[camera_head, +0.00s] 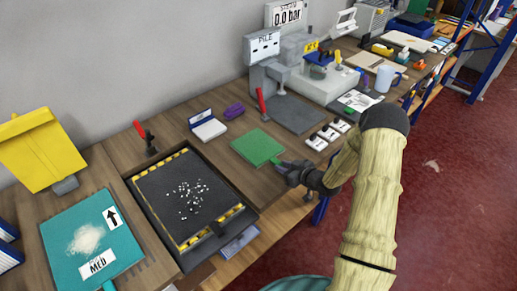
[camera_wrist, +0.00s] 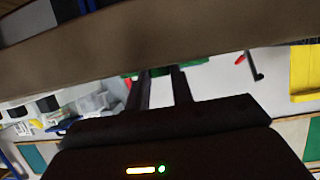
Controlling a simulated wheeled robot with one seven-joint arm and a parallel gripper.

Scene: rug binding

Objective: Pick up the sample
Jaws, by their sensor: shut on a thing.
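The sample appears to be the flat green square (camera_head: 257,146) on the wooden bench, right of the black tray. My gripper (camera_head: 281,164) is at its lower right corner, with the fingers shut on its edge. The square looks flat on or just above the bench; I cannot tell which. In the wrist view a strip of green (camera_wrist: 196,62) shows at the tips of my gripper (camera_wrist: 160,73); the fingers and the bench edge hide most of it.
A black tray (camera_head: 155,182) with yellow-marked edges and white bits lies left. A teal mat (camera_head: 65,225) and a yellow bin (camera_head: 42,150) are farther left. A dark grey plate (camera_head: 296,114), white-labelled switches (camera_head: 328,133) and a red-handled lever (camera_head: 261,103) stand beyond the green square.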

